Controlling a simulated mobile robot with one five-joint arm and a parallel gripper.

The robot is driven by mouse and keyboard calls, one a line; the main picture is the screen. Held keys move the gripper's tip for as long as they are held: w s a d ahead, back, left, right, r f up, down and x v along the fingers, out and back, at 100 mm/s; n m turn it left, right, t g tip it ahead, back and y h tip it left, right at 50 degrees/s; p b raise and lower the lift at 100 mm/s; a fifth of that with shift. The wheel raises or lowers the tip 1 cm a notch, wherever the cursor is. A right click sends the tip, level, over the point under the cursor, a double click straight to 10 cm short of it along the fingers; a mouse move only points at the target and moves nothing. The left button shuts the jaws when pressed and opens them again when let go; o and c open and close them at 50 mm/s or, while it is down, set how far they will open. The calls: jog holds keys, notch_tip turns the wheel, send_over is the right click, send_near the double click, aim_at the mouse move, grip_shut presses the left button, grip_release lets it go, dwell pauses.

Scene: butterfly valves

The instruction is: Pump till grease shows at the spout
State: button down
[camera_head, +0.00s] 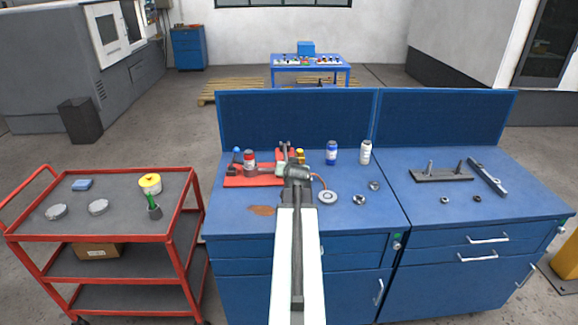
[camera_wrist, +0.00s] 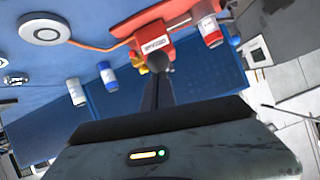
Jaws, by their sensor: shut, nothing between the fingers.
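A red pump-like unit with a small label (camera_wrist: 155,45) shows in the wrist view. An orange hose runs from it to a round white disc (camera_wrist: 45,30), which also lies on the blue bench in the head view (camera_head: 328,196). In the head view, the red base (camera_head: 250,180) is partly hidden behind my arm. My gripper (camera_wrist: 158,68) is shut and empty, pointing toward the red unit; a dark rounded end shows there, and I cannot tell whether it touches the unit. The spout and any grease at it cannot be made out.
A red-labelled can (camera_head: 249,162) stands left of my arm. A blue bottle (camera_head: 331,153) and a white bottle (camera_head: 365,152) stand right. A red cart (camera_head: 182,185) stands left of the bench. The bench's front right has free room.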

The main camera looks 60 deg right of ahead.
jog(key=f+b, duration=0.2)
jog(key=f, duration=0.1)
jog(key=shift+s+a+f+b, duration=0.3)
jog(key=shift+a+f+b, duration=0.1)
jog(key=shift+a+r, duration=0.1)
